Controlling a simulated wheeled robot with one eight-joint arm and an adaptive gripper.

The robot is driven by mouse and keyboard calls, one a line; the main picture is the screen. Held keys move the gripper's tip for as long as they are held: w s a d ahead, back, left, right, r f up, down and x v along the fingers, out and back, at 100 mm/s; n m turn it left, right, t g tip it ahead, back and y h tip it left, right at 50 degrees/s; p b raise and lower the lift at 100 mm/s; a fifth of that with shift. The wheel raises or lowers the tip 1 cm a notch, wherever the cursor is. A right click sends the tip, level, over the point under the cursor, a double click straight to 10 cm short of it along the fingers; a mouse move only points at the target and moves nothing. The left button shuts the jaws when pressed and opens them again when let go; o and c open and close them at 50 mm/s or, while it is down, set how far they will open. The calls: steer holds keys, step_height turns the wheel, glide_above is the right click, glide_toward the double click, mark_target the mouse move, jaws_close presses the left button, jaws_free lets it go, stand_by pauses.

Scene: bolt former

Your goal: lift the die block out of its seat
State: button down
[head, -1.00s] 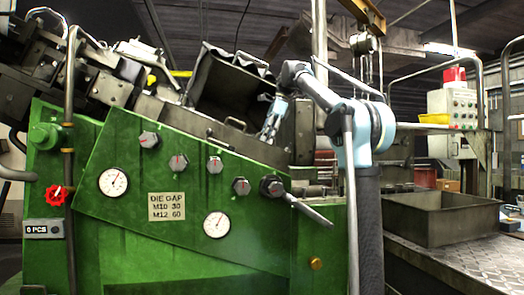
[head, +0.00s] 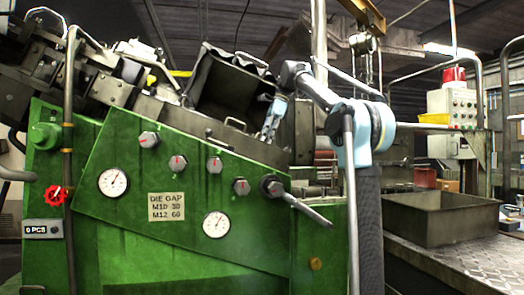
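My gripper (head: 269,134) points down behind the upper edge of the green machine (head: 200,220), just right of a dark open metal housing (head: 225,85). Its fingertips are small and partly hidden by the machine's edge, so I cannot tell whether they are open or shut, or whether they touch anything. A small metal loop handle (head: 235,122) stands up just left of my gripper; I cannot tell what it belongs to. I cannot make out the die block or its seat; the recess around my fingertips is mostly hidden.
A lever (head: 305,210) juts right from the machine's front, beside knobs and gauges. A vertical grey plate (head: 304,130) stands close right of my gripper. An empty-looking metal bin (head: 448,218) sits on a tread-plate surface (head: 470,262) at right. A control box (head: 452,105) stands behind.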

steer(key=shift+v, duration=2.65)
steer(key=shift+r, duration=0.3)
steer(key=shift+d+r, duration=0.15)
steer(key=shift+r, duration=0.15)
steer(key=s+d+r+h, duration=0.1)
steer(key=s+r+h, duration=0.1)
steer(key=s, duration=0.2)
steer(key=s+d+r+t+h, duration=0.1)
steer(key=s+d+r+h, duration=0.1)
steer(key=s, duration=0.3)
steer(key=shift+s+r, duration=0.25)
steer(key=shift+r, duration=0.25)
stand_by(0.8)
